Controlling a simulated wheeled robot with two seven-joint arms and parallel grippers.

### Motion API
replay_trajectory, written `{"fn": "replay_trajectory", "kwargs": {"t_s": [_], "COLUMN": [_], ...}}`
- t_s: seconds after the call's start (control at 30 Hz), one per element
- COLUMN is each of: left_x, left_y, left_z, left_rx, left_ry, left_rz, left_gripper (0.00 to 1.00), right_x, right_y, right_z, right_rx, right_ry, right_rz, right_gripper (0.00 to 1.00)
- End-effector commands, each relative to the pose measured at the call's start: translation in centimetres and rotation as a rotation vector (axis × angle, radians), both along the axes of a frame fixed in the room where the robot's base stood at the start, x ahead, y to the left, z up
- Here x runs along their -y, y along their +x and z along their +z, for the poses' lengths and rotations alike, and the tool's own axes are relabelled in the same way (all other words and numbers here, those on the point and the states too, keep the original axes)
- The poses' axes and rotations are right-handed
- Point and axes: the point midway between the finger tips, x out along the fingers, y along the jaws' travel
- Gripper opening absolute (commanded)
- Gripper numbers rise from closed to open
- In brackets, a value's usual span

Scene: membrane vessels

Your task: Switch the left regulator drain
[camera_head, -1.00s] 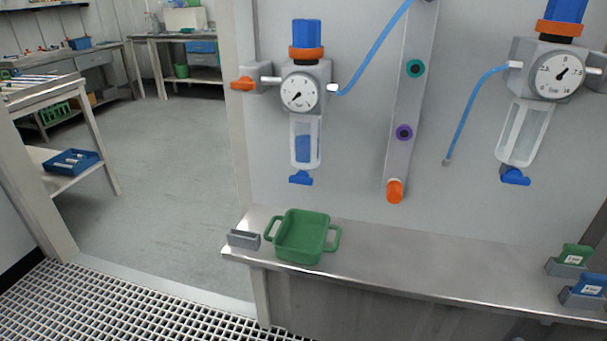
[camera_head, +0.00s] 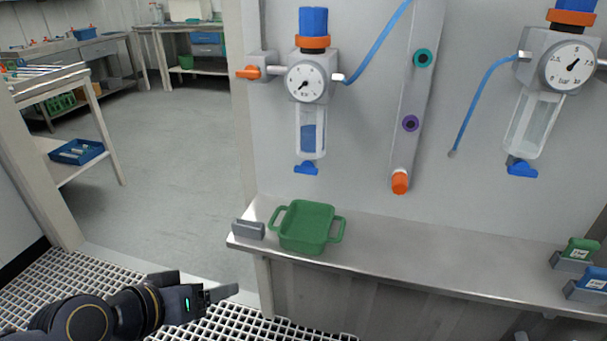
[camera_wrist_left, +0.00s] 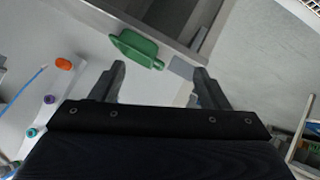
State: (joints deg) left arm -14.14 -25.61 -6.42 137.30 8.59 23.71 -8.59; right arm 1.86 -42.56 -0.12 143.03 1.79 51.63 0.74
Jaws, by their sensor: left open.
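The left regulator hangs on the grey wall panel, with a blue knob, an orange ring and a round gauge (camera_head: 306,82). Its clear bowl (camera_head: 311,132) holds some blue liquid. The blue drain valve (camera_head: 306,168) sits at the bowl's bottom. My left gripper (camera_head: 222,292) is low at the left, in front of the bench and well below and apart from the drain. In the left wrist view its two fingers (camera_wrist_left: 158,88) are spread with nothing between them. The drain does not show clearly there. My right gripper is not in view.
A green tray (camera_head: 306,249) and a small grey holder (camera_head: 248,230) stand on the steel bench (camera_head: 420,249) below the regulator. A second regulator with a blue drain (camera_head: 521,169) hangs at right. An orange-ended manifold (camera_head: 400,182) lies between. The bench middle is clear.

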Motion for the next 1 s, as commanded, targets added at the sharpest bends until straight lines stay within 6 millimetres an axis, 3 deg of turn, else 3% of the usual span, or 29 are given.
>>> {"fn": "replay_trajectory", "kwargs": {"t_s": [0.03,0.1,0.2,0.3,0.5,0.67,1.0], "left_x": [2.0,4.2,7.4,10.1,13.3,13.9,15.2], "left_y": [3.0,6.8,11.2,13.9,15.7,16.7,21.8], "left_z": [0.8,2.2,4.0,5.5,7.5,7.8,7.8], "left_rx": [0.082,0.217,0.397,0.553,0.747,0.782,0.781], "left_ry": [-0.001,0.01,0.057,0.121,0.216,0.233,0.231], "left_rz": [-0.028,-0.025,0.001,0.037,0.095,0.11,0.11], "left_gripper": [0.69,0.69,0.69,0.69,0.69,0.69,0.69], "right_x": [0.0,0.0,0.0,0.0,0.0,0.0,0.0], "right_y": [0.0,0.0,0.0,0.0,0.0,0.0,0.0], "right_z": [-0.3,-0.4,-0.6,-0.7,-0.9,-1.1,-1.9], "right_rx": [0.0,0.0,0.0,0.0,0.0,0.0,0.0], "right_ry": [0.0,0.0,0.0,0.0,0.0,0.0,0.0], "right_rz": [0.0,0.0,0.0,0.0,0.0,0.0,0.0], "right_gripper": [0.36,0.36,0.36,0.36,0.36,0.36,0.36]}}
